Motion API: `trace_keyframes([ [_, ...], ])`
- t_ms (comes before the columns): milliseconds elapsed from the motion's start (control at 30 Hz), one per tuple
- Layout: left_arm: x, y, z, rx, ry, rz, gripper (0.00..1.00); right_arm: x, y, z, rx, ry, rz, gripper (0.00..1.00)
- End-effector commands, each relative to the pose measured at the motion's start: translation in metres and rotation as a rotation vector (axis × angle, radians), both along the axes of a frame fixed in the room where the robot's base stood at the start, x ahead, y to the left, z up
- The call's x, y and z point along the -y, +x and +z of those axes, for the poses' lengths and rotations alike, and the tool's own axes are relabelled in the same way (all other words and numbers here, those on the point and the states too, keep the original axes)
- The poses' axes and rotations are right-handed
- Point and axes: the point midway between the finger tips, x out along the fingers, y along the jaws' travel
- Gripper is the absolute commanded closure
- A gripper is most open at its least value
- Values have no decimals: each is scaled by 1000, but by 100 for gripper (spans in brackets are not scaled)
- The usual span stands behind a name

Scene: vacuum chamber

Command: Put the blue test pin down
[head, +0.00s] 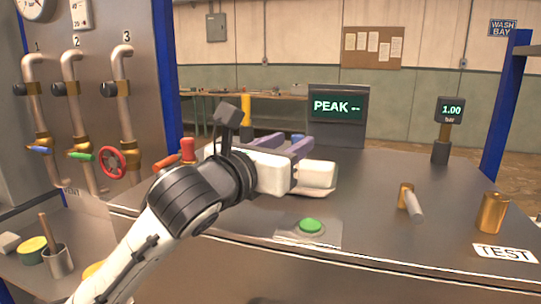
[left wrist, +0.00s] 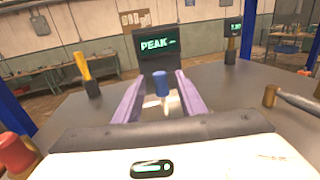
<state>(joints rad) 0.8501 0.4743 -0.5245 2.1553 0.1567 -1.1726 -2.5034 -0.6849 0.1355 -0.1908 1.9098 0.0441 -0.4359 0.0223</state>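The blue test pin shows in the left wrist view (left wrist: 161,84), upright with a blue top and a pale, narrower lower part. It is between the two purple fingers of my left gripper (left wrist: 161,80), with a visible gap on each side, so the gripper is open around it. In the head view, the left gripper (head: 276,144) is low over the grey bench top (head: 370,215), and only a bit of the pin's blue top (head: 298,137) shows behind a finger. The pin's foot is hard to make out. My right gripper is in neither view.
A PEAK display (head: 337,112) stands behind the gripper, with a yellow post (head: 246,110) to its left. A red knob (head: 187,150) is left of the hand. A green button (head: 310,225) is in front. Brass cylinders (head: 492,212) and a grey rod (head: 413,206) are right.

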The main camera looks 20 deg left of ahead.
Motion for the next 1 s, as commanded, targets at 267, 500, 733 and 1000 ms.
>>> trace_keyframes([
  [267, -14, -58, -1, 2, 4, 1, 63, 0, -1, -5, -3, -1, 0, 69],
  [500, -19, -80, 0, 1, 1, 0, 63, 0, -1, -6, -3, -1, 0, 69],
  [733, -20, -82, 0, -1, 0, 1, 63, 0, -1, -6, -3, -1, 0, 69],
  [1000, -20, -82, 0, -1, 0, 0, 63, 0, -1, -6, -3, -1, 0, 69],
])
